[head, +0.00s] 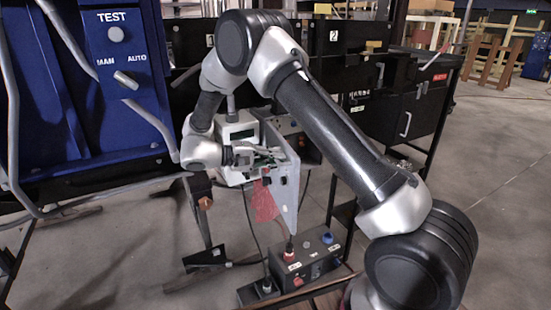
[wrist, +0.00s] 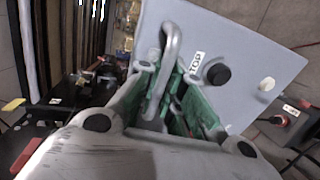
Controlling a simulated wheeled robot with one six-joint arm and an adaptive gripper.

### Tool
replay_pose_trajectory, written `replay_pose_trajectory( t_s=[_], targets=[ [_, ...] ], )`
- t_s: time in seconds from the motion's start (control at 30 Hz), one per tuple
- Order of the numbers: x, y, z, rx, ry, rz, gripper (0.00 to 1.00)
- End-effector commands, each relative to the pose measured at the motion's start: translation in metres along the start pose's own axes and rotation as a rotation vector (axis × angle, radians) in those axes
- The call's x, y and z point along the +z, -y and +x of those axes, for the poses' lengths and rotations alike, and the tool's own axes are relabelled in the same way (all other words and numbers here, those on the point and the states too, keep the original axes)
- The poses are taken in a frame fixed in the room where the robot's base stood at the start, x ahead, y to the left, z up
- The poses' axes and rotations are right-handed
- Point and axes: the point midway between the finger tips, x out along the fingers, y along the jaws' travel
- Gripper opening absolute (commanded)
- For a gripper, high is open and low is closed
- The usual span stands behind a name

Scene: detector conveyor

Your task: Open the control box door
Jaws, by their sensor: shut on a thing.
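The control box door (head: 287,185) is a pale grey panel, seen at a steep angle in the middle of the head view. In the wrist view the door (wrist: 235,35) shows its face, with a TOP label, a round black knob, a small pale knob and a curved metal handle (wrist: 170,62). My gripper (head: 270,157) is at the door's face. In the wrist view my gripper (wrist: 163,92), with green finger pads, is shut around the handle. A pale box (head: 238,138) with a dark screen is just left of the door. I cannot tell how far the door stands open.
A blue cabinet (head: 110,95) with a TEST and MAN/AUTO switch stands at the left. A black switch box (head: 305,265) with cables is below the door. Black cabinets (head: 415,110) stand behind. Bare floor (head: 490,190) lies to the right.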

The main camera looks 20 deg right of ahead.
Motion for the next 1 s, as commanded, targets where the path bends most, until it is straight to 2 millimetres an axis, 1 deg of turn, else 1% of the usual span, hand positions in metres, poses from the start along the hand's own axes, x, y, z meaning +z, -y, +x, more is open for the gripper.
replay_pose_trajectory(
  t_s=[0.47,0.5,0.6,0.9,1.0],
  targets=[
    [-0.0007,0.0010,0.0008,-0.002,0.014,0.002,0.00],
    [-0.0007,0.0009,0.0008,-0.002,0.014,0.002,0.15],
    [-0.0006,0.0007,0.0007,-0.002,0.014,0.002,0.32],
    [-0.0007,0.0003,-0.0002,-0.001,0.013,0.003,0.32],
    [-0.0010,0.0005,-0.0067,-0.002,0.011,0.003,0.32]
  ],
)
